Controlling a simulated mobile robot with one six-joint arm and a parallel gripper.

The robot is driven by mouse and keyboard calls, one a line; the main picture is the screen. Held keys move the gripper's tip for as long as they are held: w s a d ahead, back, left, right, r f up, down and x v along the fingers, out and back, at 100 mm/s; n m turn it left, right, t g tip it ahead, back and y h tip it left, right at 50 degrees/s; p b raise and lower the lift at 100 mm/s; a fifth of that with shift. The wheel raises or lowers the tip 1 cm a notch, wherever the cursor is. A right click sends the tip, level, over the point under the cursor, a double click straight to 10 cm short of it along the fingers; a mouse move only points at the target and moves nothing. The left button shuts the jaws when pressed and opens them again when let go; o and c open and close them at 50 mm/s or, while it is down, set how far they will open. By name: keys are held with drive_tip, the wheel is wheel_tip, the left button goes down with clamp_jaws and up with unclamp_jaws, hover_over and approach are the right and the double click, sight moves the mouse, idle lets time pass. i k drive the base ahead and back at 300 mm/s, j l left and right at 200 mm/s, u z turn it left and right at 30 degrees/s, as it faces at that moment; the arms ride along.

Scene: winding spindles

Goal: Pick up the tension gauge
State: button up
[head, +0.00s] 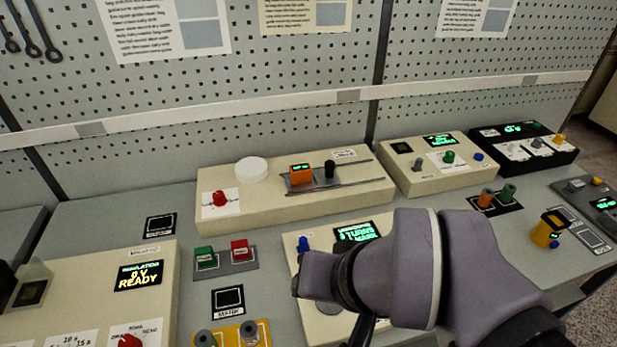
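A small yellow device (548,229) with a dark top and a blue button stands on the grey bench at the right; it looks like the tension gauge, though I cannot read a label on it. A dark part below my wrist shows at the bottom edge, but my fingertips cannot be made out. Whether my gripper is open or shut is hidden.
A long beige unit (230,222) with a rail stands at the back, with another beige unit (408,178) and a black unit (560,164) to its right. Orange and green pegs (497,195) stand left of the yellow device. A beige panel (100,262) is at left.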

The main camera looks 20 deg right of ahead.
sight(300, 174)
drive_tip(key=l+u, duration=0.2)
drive_tip(key=u, duration=0.15)
drive_tip(key=l+u, duration=0.25)
drive_tip(key=u, duration=0.15)
drive_tip(key=i, duration=0.5)
